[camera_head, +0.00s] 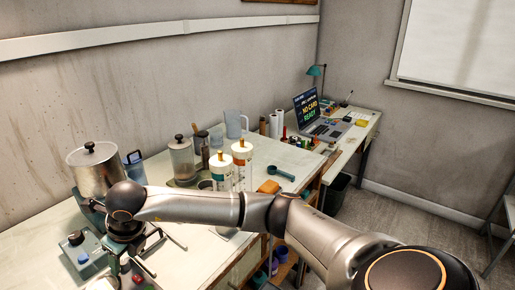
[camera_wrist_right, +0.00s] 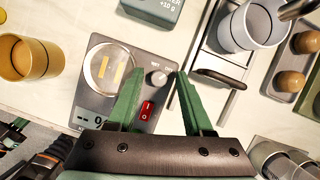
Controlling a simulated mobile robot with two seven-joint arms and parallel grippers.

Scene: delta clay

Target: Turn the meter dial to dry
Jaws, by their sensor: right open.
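In the right wrist view, the grey meter (camera_wrist_right: 98,103) lies on the bench. Small lettering sits above the dial, too small to read surely. I cannot tell where the dial points. My right gripper (camera_wrist_right: 159,74) is open, its two green fingers on either side of the dial in this picture. Contact cannot be told. In the head view, my right arm reaches across to the lower left and hides part of the bench. My left gripper is not in view.
A metal rack with a grey cup (camera_wrist_right: 252,25) stands right of the meter. A tan cup (camera_wrist_right: 29,60) is on the left. A +10 g device (camera_wrist_right: 152,10) is above. In the head view, a metal pot (camera_head: 97,172) and bottles (camera_head: 242,165) stand on the bench.

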